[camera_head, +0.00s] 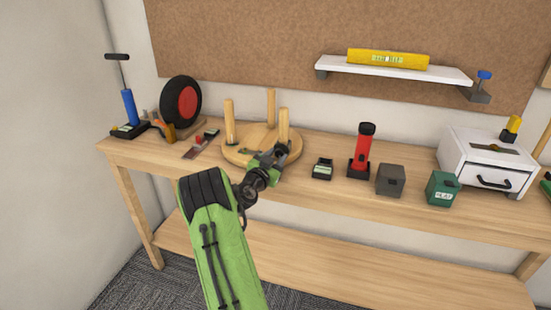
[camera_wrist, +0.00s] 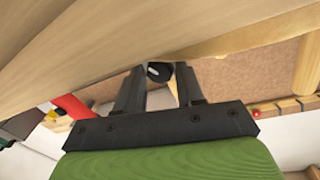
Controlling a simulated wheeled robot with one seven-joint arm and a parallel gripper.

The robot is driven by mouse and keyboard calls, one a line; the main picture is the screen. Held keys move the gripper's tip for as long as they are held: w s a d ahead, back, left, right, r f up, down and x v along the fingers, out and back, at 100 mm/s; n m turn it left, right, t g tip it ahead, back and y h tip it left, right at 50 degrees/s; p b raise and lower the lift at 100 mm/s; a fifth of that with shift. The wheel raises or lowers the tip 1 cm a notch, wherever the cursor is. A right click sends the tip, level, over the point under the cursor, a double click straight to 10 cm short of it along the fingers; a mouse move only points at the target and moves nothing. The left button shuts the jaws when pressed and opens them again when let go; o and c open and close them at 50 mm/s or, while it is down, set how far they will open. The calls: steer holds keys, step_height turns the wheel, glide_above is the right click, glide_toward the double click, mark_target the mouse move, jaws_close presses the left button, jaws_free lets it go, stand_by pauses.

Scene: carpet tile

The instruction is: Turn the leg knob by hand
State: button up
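A round wooden disc (camera_head: 240,152) lies on the bench with three upright wooden legs, one at the left (camera_head: 229,118), one at the back (camera_head: 270,106) and one at the right front (camera_head: 283,125). My gripper (camera_head: 277,153) is low over the disc's front right, by the foot of the right front leg. In the wrist view my gripper's (camera_wrist: 161,72) two dark fingers stand apart. A small dark round knob-like part (camera_wrist: 158,72) with a white mark shows between the fingertips. I cannot tell whether the fingers touch it. In the head view my gripper hides that spot.
Right of the disc on the bench (camera_head: 330,193) stand a small dark box (camera_head: 322,169), a red flashlight (camera_head: 362,150), a grey block (camera_head: 390,180) and a green box (camera_head: 441,189). A black-and-red wheel (camera_head: 181,102) stands at the left. A white shelf (camera_head: 390,71) hangs above.

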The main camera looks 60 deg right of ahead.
steer(key=c, duration=0.6)
steer(key=shift+f+n, duration=0.1)
steer(key=shift+n, duration=0.7)
steer(key=o, duration=1.1)
steer(key=shift+c, duration=0.2)
steer(key=a, duration=1.5)
steer(key=shift+s+a, duration=0.25)
steer(key=shift+a, duration=0.15)
steer(key=shift+f, duration=0.1)
